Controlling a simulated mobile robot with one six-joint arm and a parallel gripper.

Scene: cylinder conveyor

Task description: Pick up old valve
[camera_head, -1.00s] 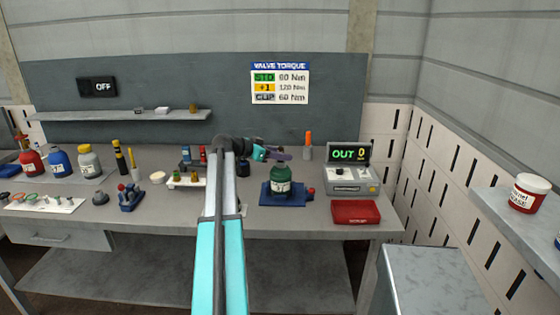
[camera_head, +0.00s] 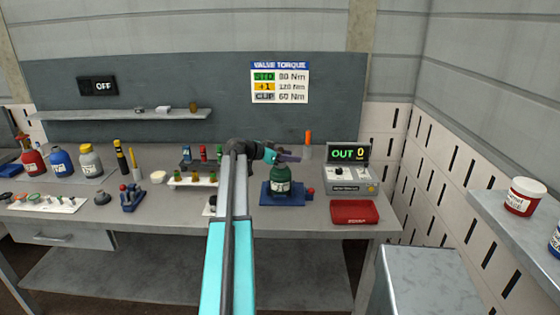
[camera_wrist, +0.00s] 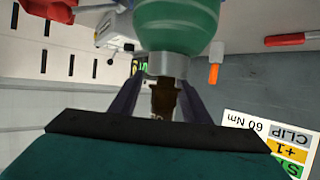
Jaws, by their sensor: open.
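The old valve (camera_wrist: 163,98) is a small brown-brass piece at the neck of the green cylinder (camera_head: 281,184). The cylinder stands upright in a blue holder (camera_head: 268,196) on the bench. In the wrist view the cylinder's green body (camera_wrist: 178,22) is at the top, with a grey collar below it. My gripper (camera_head: 288,156) is at the top of the cylinder in the head view. In the wrist view my gripper (camera_wrist: 162,100) is open, with one finger on each side of the valve; contact cannot be told. The head view hides the valve behind the gripper.
An orange-handled tool (camera_head: 307,145) is behind. A rack of small valves (camera_head: 193,182) is left of my arm. A side shelf holds a white-and-red jar (camera_head: 525,196).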

